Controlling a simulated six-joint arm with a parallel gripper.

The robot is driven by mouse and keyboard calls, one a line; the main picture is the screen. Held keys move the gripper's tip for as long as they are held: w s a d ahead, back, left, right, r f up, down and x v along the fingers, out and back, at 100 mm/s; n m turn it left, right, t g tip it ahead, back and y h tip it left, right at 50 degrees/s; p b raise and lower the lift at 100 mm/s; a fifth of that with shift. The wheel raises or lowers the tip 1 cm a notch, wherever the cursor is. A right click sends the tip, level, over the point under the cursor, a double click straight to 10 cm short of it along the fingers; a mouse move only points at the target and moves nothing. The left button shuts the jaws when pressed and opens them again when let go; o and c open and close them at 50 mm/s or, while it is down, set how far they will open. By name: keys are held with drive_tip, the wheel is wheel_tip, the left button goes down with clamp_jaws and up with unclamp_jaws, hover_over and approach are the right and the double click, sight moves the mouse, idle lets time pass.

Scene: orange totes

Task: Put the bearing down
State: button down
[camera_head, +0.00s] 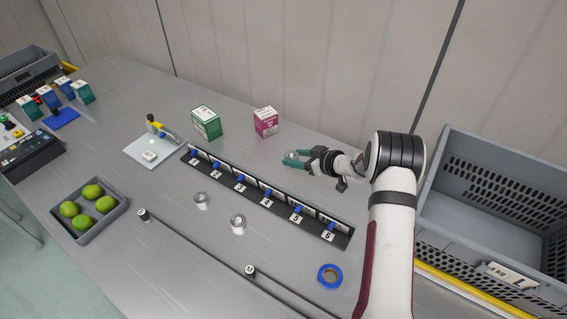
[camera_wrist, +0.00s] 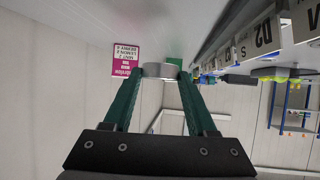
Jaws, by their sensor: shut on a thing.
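My gripper (camera_head: 296,158) has green fingers and reaches in from the right, over the bench behind the numbered rack. It is shut on a silver ring-shaped bearing, which shows between the fingertips in the wrist view (camera_wrist: 160,70). In the head view the held bearing is small and partly hidden by the fingers. I cannot tell its exact height above the bench. Two more silver round parts lie on the bench in front of the rack, one to the left (camera_head: 201,198) and one nearer (camera_head: 238,222).
The numbered rack (camera_head: 345,243) with blue clips runs diagonally across the bench. A magenta box (camera_head: 265,121) and a green box (camera_head: 206,122) stand behind it. Blue tape (camera_head: 330,276), a tray (camera_head: 85,235) of green fruit and a grey crate (camera_head: 487,150) surround the area.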

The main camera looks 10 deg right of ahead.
drive_tip(key=s+d+r, duration=0.4)
drive_tip(key=d, duration=0.1)
drive_tip(key=n+g+y, duration=0.4)
drive_tip(key=n, duration=0.1)
hover_over(276, 245)
wheel_tip(276, 245, down, 3)
wheel_tip(276, 245, down, 7)
drive_tip(key=shift+f, duration=0.35)
drive_tip(key=shift+c, duration=1)
unclamp_jaws()
drive_tip(key=shift+w+f, duration=0.1)
